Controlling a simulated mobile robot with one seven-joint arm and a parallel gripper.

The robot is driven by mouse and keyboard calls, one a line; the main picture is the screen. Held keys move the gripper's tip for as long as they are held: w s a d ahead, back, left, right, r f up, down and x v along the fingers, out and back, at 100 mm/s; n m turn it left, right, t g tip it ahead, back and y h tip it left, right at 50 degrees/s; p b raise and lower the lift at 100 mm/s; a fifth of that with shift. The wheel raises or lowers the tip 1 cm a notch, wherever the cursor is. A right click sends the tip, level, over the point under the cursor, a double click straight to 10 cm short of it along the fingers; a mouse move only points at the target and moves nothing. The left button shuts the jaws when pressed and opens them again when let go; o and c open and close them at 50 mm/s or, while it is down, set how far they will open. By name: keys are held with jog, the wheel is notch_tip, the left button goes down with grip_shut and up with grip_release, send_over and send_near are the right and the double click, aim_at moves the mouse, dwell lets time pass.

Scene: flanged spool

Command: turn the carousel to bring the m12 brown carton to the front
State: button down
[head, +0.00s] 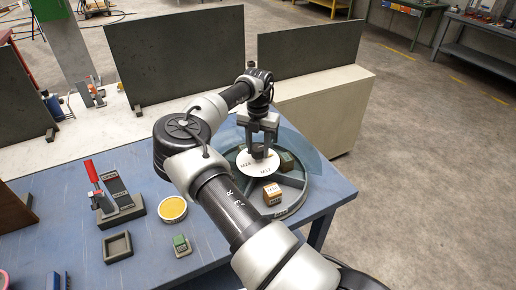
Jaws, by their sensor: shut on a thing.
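The carousel (293,204) is a grey-green round wheel with a raised rim and spokes, at the right end of the blue table. A white disc (258,170) with black lettering, apparently including M24 and M12, sits at its middle. A brown carton (272,196) with a pale label stands on the near side of the wheel; its label is too small to read surely. A dark carton (286,162) stands on the right side, behind the disc. My gripper (259,150) points down over the disc, shut on the carousel's central hub, which is mostly hidden by the fingers. My arm covers the carousel's left part.
A clear curved guard (303,150) rises at the carousel's back right. On the blue table (60,225) are a red-handled clamp (110,188), a yellow-topped round tin (173,209), a grey square tray (117,246) and a small green block (181,245). Dark panels stand behind.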

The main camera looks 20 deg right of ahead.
dwell(0.4)
jog(key=c, duration=1.1)
grip_release()
jog(key=shift+r, duration=3.8)
jog(key=shift+c, duration=0.6)
